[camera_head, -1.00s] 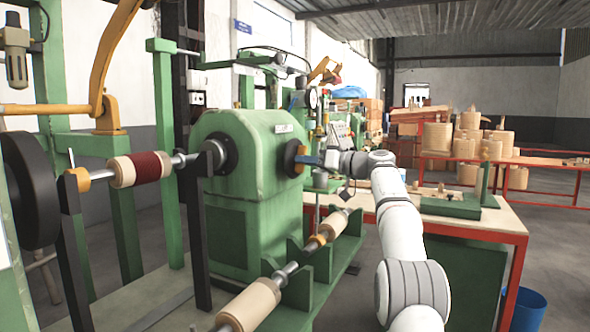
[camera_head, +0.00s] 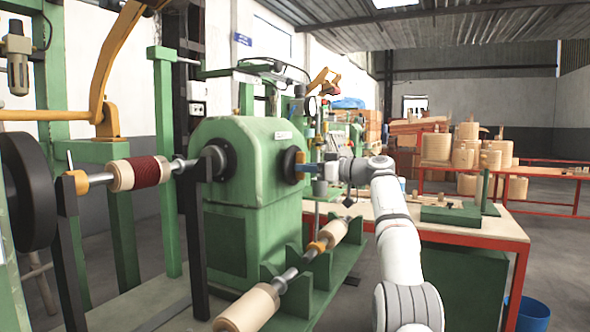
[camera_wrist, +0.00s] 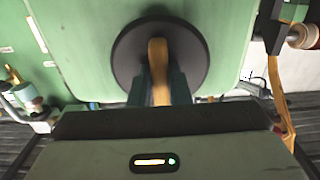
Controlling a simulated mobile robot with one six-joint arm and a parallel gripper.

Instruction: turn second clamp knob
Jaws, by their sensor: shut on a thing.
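The clamp knob is an orange bar (camera_wrist: 158,70) on a round black disc (camera_wrist: 127,56) at the face of the green machine. In the wrist view it stands upright between the fingers of my gripper (camera_wrist: 159,88), which is shut on it. In the head view the black disc (camera_head: 288,166) sits on the right side of the green machine head (camera_head: 255,150). My gripper (camera_head: 303,168) reaches it from the right. The knob is mostly hidden there by the fingers.
A shaft with a cream and dark red coil (camera_head: 140,172) is at the left. Cream rollers (camera_head: 247,308) lie on a green rack below the machine. A red-framed workbench (camera_head: 490,228) stands right of my arm, with a blue bucket (camera_head: 530,312) on the floor.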

